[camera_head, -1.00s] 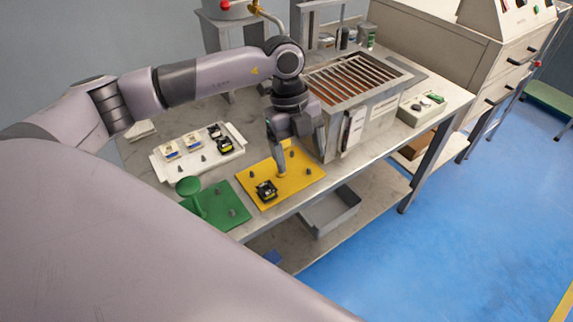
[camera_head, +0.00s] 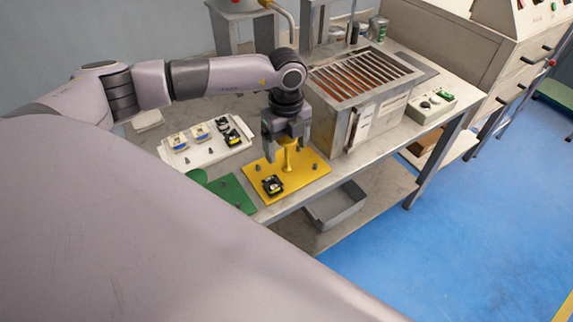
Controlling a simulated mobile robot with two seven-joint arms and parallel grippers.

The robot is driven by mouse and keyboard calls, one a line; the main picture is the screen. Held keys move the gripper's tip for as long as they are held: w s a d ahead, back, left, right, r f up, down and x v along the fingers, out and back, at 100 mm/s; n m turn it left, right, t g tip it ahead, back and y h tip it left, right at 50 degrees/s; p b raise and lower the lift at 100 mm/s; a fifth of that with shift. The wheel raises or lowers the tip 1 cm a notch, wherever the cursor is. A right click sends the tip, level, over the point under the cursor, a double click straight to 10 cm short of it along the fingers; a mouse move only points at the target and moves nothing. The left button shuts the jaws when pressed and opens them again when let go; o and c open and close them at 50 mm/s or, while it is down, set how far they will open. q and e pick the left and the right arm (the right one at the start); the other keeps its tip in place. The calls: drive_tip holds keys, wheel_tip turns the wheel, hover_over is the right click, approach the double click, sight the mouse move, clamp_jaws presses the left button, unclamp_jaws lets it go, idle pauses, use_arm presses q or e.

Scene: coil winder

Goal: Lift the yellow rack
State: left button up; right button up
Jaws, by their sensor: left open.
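The yellow rack (camera_head: 312,174) is a flat plate with small dark pegs and an upright yellow post (camera_head: 288,156) near its middle. It lies on the grey workbench. A black part (camera_head: 272,185) sits on its front left area. My left gripper (camera_head: 286,152) is open and points down over the rack, with its fingers around the upper part of the post. I cannot tell whether the fingers touch the post. My right gripper is not in view.
A green rack (camera_head: 232,193) lies close at the left, partly hidden by my arm. A white rack (camera_head: 205,155) with several parts is behind it. A slatted metal box (camera_head: 362,80) stands close at the right. A grey bin (camera_head: 337,205) is on the lower shelf.

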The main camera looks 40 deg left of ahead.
use_arm(q)
drive_tip(key=shift+r, duration=0.1)
clamp_jaws()
